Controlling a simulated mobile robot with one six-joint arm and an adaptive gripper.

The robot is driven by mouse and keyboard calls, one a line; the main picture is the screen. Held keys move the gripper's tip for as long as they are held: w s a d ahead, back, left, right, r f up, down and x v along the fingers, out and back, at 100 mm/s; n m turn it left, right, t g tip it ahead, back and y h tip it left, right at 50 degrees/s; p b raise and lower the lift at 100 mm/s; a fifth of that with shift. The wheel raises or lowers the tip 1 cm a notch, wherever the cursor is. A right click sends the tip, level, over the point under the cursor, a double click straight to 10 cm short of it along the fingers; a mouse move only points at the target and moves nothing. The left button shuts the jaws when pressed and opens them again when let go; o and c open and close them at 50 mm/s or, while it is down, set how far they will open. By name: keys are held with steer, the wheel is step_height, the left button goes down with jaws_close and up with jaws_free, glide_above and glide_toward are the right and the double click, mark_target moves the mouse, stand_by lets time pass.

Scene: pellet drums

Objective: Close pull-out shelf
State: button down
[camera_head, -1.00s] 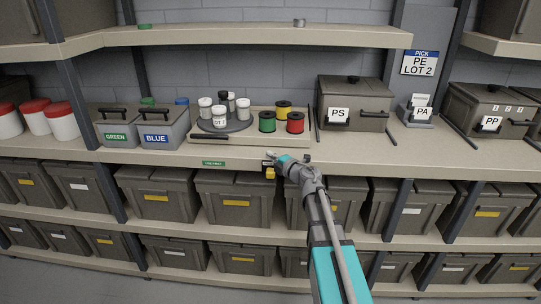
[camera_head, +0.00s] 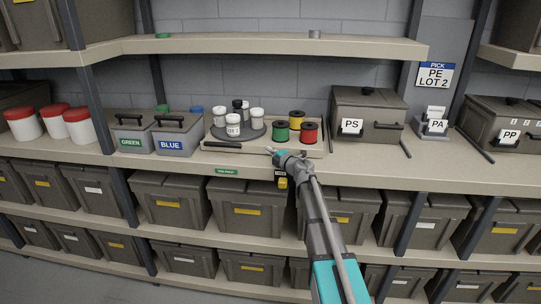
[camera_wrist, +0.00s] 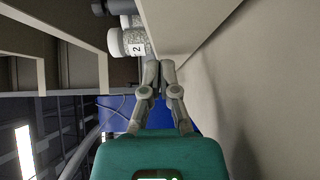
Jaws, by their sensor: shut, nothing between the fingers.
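The pull-out shelf (camera_head: 256,145) is a thin beige board on the middle shelf, with a dark slot at its front left. It carries a dark round turntable (camera_head: 251,134) with several white-lidded bottles, and green, yellow and red spools (camera_head: 309,133). My gripper (camera_head: 271,151) is shut and empty at the board's front edge, right of the slot. In the wrist view my closed fingertips (camera_wrist: 160,62) lie close to a beige board edge, beside a bottle (camera_wrist: 128,43) whose label partly shows "T 2". I cannot tell whether they touch the board.
GREEN (camera_head: 130,133) and BLUE (camera_head: 176,135) bins stand left of the board. The PS bin (camera_head: 369,112) stands close on its right. An upper shelf (camera_head: 270,46) hangs above. Lidded grey bins (camera_head: 250,205) fill the levels below.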

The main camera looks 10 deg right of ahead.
mark_target(275, 148)
steer(key=shift+w, duration=0.1)
stand_by(0.3)
steer(key=w+d, duration=0.1)
steer(key=w, duration=0.4)
steer(key=w+d, duration=0.1)
steer(key=w, duration=0.2)
steer(key=shift+d, duration=0.35)
steer(key=shift+s, duration=0.15)
steer(key=shift+s+a, duration=0.15)
steer(key=shift+s, duration=0.2)
steer(key=s, duration=0.4)
steer(key=shift+s+a, duration=0.25)
steer(key=shift+a, duration=0.05)
steer(key=v, duration=0.8)
steer(key=shift+s+d, duration=0.2)
steer(key=shift+d, duration=0.1)
